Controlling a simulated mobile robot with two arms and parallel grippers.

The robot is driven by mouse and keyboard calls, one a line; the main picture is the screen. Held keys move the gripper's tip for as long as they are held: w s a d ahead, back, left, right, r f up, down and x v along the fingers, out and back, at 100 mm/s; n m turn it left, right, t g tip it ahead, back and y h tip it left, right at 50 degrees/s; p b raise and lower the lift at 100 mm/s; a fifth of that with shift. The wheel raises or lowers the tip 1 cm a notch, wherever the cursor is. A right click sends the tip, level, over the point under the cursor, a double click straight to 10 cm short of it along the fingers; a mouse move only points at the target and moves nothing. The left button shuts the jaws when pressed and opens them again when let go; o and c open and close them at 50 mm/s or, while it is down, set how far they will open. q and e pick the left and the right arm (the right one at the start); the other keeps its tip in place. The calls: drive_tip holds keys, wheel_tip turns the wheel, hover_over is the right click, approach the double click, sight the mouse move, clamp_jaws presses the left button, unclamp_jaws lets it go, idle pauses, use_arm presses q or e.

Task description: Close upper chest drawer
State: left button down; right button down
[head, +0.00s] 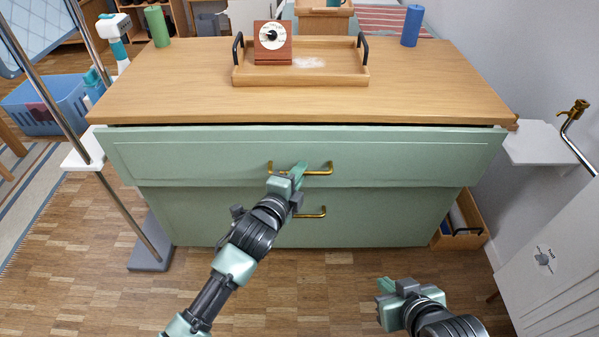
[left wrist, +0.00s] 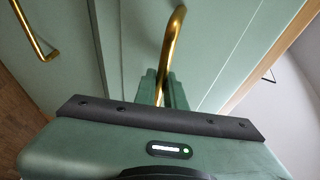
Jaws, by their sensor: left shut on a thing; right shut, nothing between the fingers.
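The green chest has an upper drawer (head: 220,152) with a brass handle (head: 318,172). The drawer front stands slightly forward of the chest, with a dark gap under the wooden top. My left gripper (head: 298,172) is at this handle. In the left wrist view its fingers (left wrist: 162,88) are shut on the brass handle (left wrist: 174,40). The lower drawer (head: 200,220) with its own brass handle (head: 312,213) is below and looks shut. My right gripper (head: 385,286) is shut and empty, low at the right and apart from the chest.
A metal pole stand (head: 150,262) is at left. A wooden box (head: 462,222) stands right. The floor in front is clear.

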sight(298, 160)
use_arm(q)
drive_tip(key=shift+f, duration=0.1)
drive_tip(key=w, duration=0.4)
drive_tip(key=shift+w, duration=0.25)
drive_tip(key=shift+a, duration=0.1)
drive_tip(key=c, duration=1.5)
unclamp_jaws()
drive_tip(key=shift+r, duration=0.2)
